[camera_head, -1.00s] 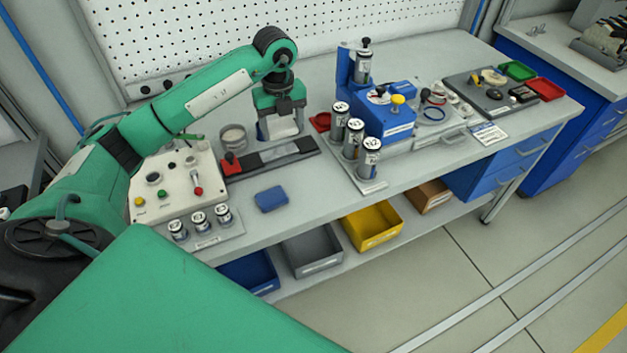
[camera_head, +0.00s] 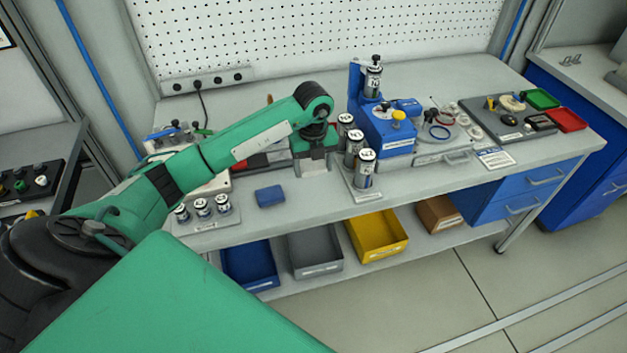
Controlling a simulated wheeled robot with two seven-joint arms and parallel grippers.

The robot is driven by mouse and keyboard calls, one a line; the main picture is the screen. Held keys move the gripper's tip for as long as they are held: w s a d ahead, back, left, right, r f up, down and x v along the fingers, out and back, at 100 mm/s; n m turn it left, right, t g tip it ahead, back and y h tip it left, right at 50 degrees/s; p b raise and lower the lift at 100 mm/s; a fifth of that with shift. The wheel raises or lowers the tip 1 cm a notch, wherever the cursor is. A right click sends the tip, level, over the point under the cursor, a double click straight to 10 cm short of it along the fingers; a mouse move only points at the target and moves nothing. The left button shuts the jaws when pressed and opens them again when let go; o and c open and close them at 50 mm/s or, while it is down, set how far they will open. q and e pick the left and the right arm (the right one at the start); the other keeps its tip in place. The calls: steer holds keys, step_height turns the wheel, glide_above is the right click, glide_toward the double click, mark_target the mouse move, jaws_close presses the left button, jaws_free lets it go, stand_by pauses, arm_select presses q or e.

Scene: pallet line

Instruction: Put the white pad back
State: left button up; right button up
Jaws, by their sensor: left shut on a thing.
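My left gripper (camera_head: 315,168) hangs over the bench, fingers down, between the blue pad and the rack of numbered cylinders. It is shut on a pale, whitish thing, which looks like the white pad (camera_head: 314,164); the fingers hide much of it. I cannot tell whether it touches the bench top. A blue pad (camera_head: 270,196) lies flat on the bench, to the left and nearer the front edge. My right gripper is not in view.
Numbered cylinders (camera_head: 364,169) stand close to the right of the gripper, beside a blue machine (camera_head: 388,131). Small cylinders (camera_head: 202,209) stand at the left front. My arm hides part of the control box and dark strip. Bins (camera_head: 316,268) sit on the lower shelf.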

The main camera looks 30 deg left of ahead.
mark_target(313, 168)
arm_select(q)
step_height(313, 168, down, 3)
steer(key=shift+r, duration=0.2)
steer(key=shift+f, duration=0.55)
step_height(313, 168, down, 3)
steer(key=shift+f+p, duration=0.2)
steer(key=shift+p, duration=0.45)
steer(key=shift+f, duration=0.25)
steer(key=o, duration=0.9)
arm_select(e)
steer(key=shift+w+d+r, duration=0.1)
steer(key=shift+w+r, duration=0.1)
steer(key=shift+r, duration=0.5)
